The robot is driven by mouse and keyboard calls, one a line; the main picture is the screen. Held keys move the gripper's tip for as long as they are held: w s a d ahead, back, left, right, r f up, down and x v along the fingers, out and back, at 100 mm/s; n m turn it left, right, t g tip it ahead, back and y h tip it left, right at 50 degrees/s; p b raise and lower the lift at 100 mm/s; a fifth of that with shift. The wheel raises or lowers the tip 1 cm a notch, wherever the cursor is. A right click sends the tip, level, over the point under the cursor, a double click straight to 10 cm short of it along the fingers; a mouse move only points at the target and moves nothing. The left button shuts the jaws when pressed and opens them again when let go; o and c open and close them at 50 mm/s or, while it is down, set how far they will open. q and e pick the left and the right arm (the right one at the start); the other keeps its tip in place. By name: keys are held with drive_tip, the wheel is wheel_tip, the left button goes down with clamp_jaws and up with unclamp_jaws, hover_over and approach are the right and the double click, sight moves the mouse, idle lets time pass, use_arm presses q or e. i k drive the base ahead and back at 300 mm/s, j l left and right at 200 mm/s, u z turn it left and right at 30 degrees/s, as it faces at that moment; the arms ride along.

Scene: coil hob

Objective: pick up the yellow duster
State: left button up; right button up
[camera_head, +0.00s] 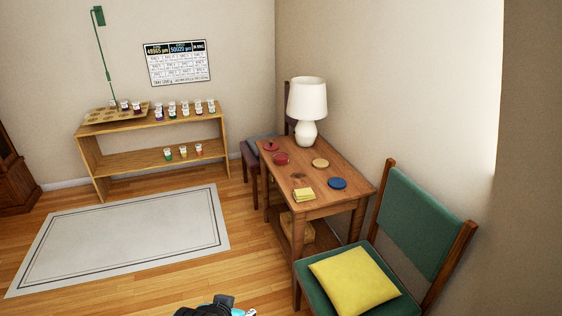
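The yellow duster (304,194) looks like a small folded cloth. It lies flat near the front left edge of the wooden side table (330,208). A dark part of mine with a bit of cyan shows at the bottom edge, left of centre, well apart from the table. It seems to belong to my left arm, but its fingers cannot be made out. My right gripper is not in view. Nothing touches the duster.
The table also holds a white lamp (306,103), red items (281,158), a tan disc (320,163) and a blue disc (338,183). A green chair (416,222) with a yellow cushion (354,279) stands at the front right.

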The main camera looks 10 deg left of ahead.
sight(300, 195)
drive_tip(key=z, duration=0.65)
drive_tip(key=i+j+z, duration=0.2)
drive_tip(key=j+z, duration=0.15)
drive_tip(key=i+j+z, duration=0.1)
drive_tip(key=j+z, duration=0.25)
drive_tip(key=i+j+z, duration=0.1)
drive_tip(key=j+z, duration=0.25)
drive_tip(key=j, duration=0.25)
drive_tip(key=j+z, duration=0.1)
drive_tip(key=j, duration=0.8)
drive_tip(key=i+j, duration=0.1)
drive_tip(key=j, duration=0.85)
drive_tip(key=i+z, duration=0.05)
